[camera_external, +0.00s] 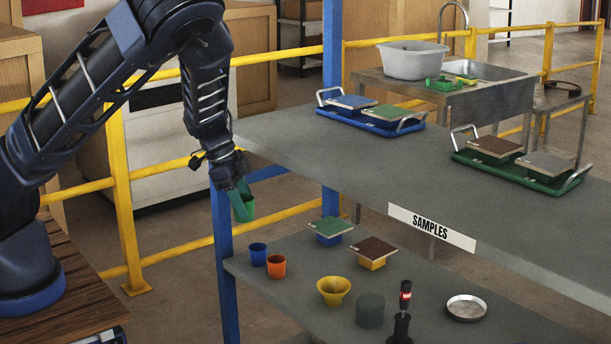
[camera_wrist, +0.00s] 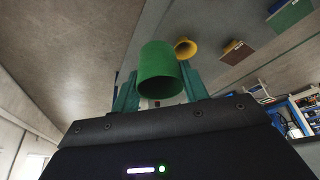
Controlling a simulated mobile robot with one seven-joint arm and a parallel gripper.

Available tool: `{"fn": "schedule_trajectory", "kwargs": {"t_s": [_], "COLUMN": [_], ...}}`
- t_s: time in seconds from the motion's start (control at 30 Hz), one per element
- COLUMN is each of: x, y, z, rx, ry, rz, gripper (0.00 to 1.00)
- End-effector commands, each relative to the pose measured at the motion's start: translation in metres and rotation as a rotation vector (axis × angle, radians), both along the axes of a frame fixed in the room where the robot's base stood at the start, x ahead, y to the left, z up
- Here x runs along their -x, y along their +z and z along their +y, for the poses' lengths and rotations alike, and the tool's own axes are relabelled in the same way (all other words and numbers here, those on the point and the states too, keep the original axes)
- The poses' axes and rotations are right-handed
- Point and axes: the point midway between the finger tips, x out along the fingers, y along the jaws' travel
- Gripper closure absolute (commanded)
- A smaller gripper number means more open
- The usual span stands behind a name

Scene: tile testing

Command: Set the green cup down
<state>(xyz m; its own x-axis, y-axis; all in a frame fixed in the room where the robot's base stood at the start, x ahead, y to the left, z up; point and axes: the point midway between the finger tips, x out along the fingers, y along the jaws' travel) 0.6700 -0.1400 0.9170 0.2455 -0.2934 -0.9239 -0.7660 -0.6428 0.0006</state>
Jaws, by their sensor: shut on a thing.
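The green cup (camera_external: 243,207) is held in my gripper (camera_external: 238,190), off the left end of the shelf unit and above the lower shelf's level. It looks slightly tilted in the external view. In the wrist view the green cup (camera_wrist: 160,72) sits between the two green fingers of my gripper (camera_wrist: 160,90), which is shut on it. Nothing supports the cup from below. A blue cup (camera_external: 258,254) and an orange cup (camera_external: 276,266) stand close together on the lower shelf (camera_external: 300,300), below and right of my gripper.
The lower shelf also bears a yellow funnel (camera_external: 334,291), a dark green cylinder (camera_external: 370,311), a metal dish (camera_external: 466,307) and tiles on blocks. The upper shelf (camera_external: 400,165) holds a blue tray (camera_external: 370,122) and a green tray (camera_external: 520,170). A blue post (camera_external: 228,260) stands near my gripper.

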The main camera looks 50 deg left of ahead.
Motion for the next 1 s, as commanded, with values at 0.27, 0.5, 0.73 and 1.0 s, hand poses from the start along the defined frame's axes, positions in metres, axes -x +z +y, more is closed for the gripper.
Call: {"fn": "schedule_trajectory", "kwargs": {"t_s": [0.27,0.5,0.73,1.0], "x": [-0.001,-0.001,-0.001,-0.001], "y": [0.056,0.105,0.156,0.214], "z": [-0.001,-0.001,-0.002,-0.002], "rx": [0.004,0.004,0.005,0.002], "ry": [-0.002,-0.003,-0.006,-0.006], "rz": [-0.004,-0.004,-0.005,-0.004], "gripper": [0.8,0.8,0.8,0.8]}}
